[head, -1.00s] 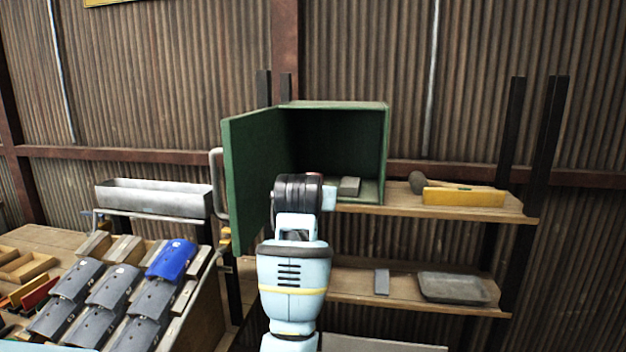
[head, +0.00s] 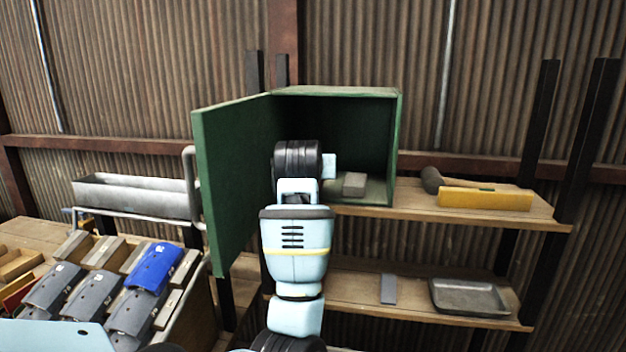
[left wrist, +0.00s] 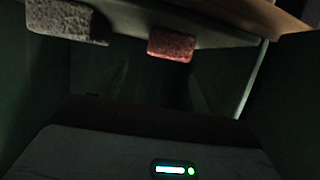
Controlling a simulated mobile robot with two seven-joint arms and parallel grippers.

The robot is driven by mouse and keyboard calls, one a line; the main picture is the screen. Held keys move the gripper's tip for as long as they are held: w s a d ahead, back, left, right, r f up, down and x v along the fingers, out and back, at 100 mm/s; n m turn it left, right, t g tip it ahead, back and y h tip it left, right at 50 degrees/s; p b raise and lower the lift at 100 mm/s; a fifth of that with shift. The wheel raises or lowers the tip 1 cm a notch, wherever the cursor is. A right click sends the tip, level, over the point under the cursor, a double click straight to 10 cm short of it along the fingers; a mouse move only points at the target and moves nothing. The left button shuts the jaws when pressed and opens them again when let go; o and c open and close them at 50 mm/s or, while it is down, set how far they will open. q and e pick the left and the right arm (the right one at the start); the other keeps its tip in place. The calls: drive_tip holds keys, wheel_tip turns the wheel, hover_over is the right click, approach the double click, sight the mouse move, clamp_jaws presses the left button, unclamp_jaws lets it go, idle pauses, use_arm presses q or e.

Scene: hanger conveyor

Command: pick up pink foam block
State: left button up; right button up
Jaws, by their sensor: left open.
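The pink foam block (left wrist: 171,45) is at the upper middle of the left wrist view, on a pale surface inside the green cabinet (head: 228,180). In the head view my arm hides it. A grey block (left wrist: 66,20) lies to its left in the left wrist view; a grey block also shows on the cabinet floor in the head view (head: 354,184). My left gripper's dark housing (left wrist: 150,145), with a lit indicator, fills the bottom of the left wrist view. The gripper is open and apart from the pink block. Its fingertips cannot be made out. My right gripper is not seen.
The cabinet door stands open at the left of my arm. A mallet (head: 432,181) and a yellow level (head: 486,200) lie on the shelf to the right. A grey tray (head: 468,297) is on the lower shelf. A rack with a blue piece (head: 153,267) stands at left.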

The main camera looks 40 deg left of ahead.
use_arm(q)
drive_tip(key=shift+a+x, duration=0.2)
drive_tip(key=shift+x, duration=3.05)
drive_tip(key=shift+s, duration=0.2)
drive_tip(key=shift+c, duration=0.4)
drive_tip(key=c, duration=1)
